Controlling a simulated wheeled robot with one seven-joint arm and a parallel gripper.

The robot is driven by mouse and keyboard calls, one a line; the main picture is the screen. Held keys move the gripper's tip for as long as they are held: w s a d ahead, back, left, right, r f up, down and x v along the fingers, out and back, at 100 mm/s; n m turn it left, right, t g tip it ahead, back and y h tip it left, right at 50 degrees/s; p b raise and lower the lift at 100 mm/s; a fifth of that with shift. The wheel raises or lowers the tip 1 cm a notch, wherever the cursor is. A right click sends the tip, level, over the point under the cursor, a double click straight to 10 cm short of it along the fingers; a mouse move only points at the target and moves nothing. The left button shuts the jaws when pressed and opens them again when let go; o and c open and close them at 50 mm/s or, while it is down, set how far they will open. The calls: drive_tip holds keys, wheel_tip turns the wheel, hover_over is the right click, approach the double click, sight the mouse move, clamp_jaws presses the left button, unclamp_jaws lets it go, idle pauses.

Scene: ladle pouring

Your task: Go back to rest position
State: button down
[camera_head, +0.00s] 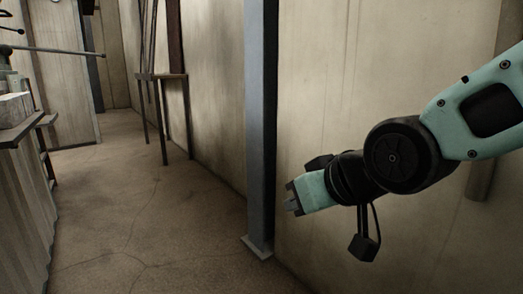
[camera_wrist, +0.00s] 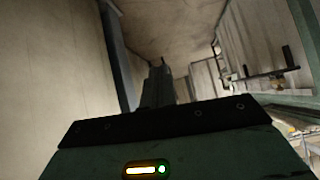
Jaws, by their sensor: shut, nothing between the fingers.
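My gripper (camera_head: 291,205) is at the end of my teal and black arm, on the right side of the head view. It points left and slightly down, in front of the beige wall and close to the grey post. Its fingers are shut with nothing between them. In the wrist view the shut fingers (camera_wrist: 157,84) stick up past the dark edge of the gripper body. No ladle shows clearly in either view.
A grey steel post (camera_head: 260,120) stands just left of my gripper, against the beige wall (camera_head: 340,90). A small stand (camera_head: 162,76) is farther back. A bench (camera_head: 22,128) with things on it is at the left edge. The cracked floor (camera_head: 140,215) between is clear.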

drive_tip(key=s+d+f+n+g+h, duration=0.1)
drive_tip(key=s+d+f+g+h, duration=0.3)
drive_tip(key=s, duration=0.5)
drive_tip(key=s+d+f+n+g+h, duration=0.1)
drive_tip(key=s+d+f+g, duration=0.3)
drive_tip(key=s+f, duration=0.45)
wheel_tip(320, 180, up, 40)
drive_tip(key=s+p, duration=0.1)
drive_tip(key=p, duration=3.7)
drive_tip(key=shift+s+p, duration=0.2)
drive_tip(key=shift+p, duration=0.2)
